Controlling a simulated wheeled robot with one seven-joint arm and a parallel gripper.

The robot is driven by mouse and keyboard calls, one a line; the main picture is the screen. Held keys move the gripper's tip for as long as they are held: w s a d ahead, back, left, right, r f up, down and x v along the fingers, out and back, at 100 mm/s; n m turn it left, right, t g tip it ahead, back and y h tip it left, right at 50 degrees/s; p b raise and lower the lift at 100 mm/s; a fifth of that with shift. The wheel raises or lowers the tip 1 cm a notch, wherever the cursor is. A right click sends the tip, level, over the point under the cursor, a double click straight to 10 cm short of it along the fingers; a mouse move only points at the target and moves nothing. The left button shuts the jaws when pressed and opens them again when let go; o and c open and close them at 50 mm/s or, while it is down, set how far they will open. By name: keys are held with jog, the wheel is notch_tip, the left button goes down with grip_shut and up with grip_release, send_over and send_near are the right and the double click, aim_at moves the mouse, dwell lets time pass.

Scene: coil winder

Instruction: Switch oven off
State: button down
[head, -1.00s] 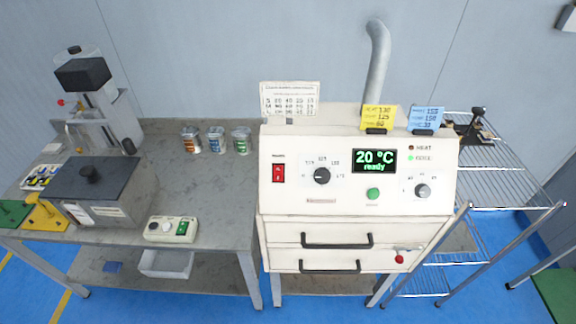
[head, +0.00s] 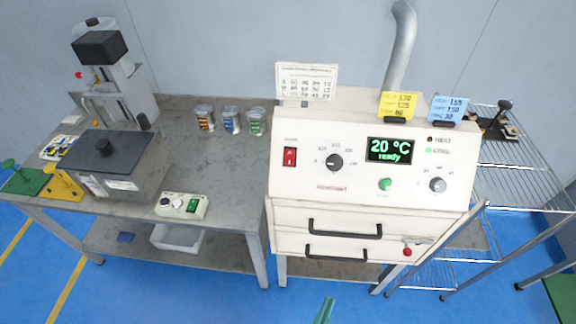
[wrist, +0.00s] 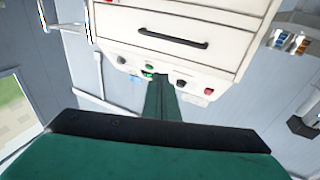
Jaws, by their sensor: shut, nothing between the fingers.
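The white oven (head: 372,200) stands right of the bench. Its sloped panel has a red rocker switch (head: 290,157) at the left, a black dial (head: 335,162), a green button (head: 385,184) and a grey dial (head: 437,185). The display (head: 391,150) reads "20 °C ready", and the green COOL lamp is lit. My gripper (head: 326,306) shows as a green tip at the bottom edge, below and apart from the oven. In the wrist view, my shut, empty gripper (wrist: 161,84) points at the panel, with the red switch (wrist: 209,91) to its right.
Two drawers with black handles (head: 345,229) and a red knob (head: 407,252) sit below the panel. The bench (head: 205,187) at left holds cans, a control box (head: 181,205) and a lidded box. A wire rack (head: 510,185) stands at right. Floor in front is clear.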

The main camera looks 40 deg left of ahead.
aim_at(290, 157)
jog(key=w+a+r+n+t+y, duration=0.2)
jog(key=w+a+r+y, duration=0.3)
jog(key=a, duration=0.5)
jog(key=w+a+r+n+t+y, duration=0.1)
jog(key=w+a+r+t+y, duration=0.1)
jog(key=w+a+r+y, duration=0.3)
jog(key=a+r, duration=0.1)
jog(key=a, duration=0.3)
jog(key=shift+a+n, duration=0.35)
jog(key=shift+n, duration=0.05)
jog(key=shift+w+y, duration=0.2)
jog(key=shift+y, duration=0.1)
jog(key=x, duration=0.3)
jog(key=w+f+x, duration=0.1)
jog(key=x, duration=0.6)
jog(key=shift+w+a+f, duration=0.15)
jog(key=shift+w+a, duration=0.1)
jog(key=shift+a, duration=0.2)
jog(key=shift+w+a+f, duration=0.4)
jog(key=shift+w+f, duration=0.15)
jog(key=shift+w, duration=0.05)
